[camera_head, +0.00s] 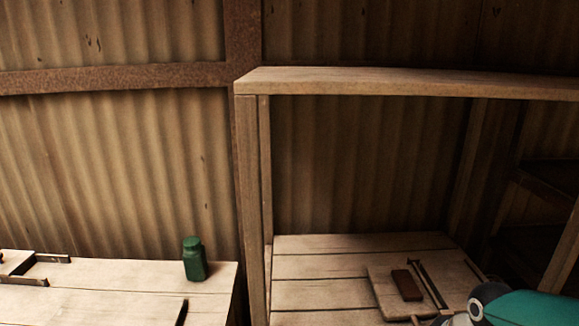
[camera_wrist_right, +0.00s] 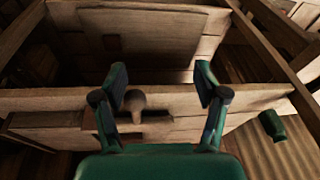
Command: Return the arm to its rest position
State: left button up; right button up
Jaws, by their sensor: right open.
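My right arm (camera_head: 520,308) shows as a teal and grey link at the lower right of the head view. Its gripper is not visible there. In the right wrist view my right gripper (camera_wrist_right: 161,84) has its two teal fingers spread apart with nothing held between them. A rounded brownish knob (camera_wrist_right: 134,99) appears behind the left finger; I cannot tell how far away it is. In the head view a dark brown tile (camera_head: 406,285) lies on a pale wooden board (camera_head: 384,292), left of my right arm. My left gripper is in neither view.
A wooden frame (camera_head: 400,82) stands around the bench with the board. A dark metal bar (camera_head: 431,283) lies beside the tile. A green bottle (camera_head: 194,260) stands on the left table (camera_head: 120,280), which has metal brackets (camera_head: 48,258). Corrugated wall stands behind.

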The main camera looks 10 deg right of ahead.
jog(key=s+a+f+y, duration=0.1)
jog(key=s+a+f, duration=0.2)
jog(key=a+f, duration=0.3)
jog(key=s+a+f+m+g+y+p, duration=0.1)
jog(key=s+a+f, duration=0.3)
jog(key=f, duration=0.8)
jog(key=s+a+f+m+g, duration=0.1)
jog(key=s+a+f, duration=0.3)
jog(key=a+f, duration=0.4)
jog(key=shift+s+a+f+y, duration=0.2)
jog(key=shift+a+f+y, duration=0.2)
jog(key=shift+f, duration=0.45)
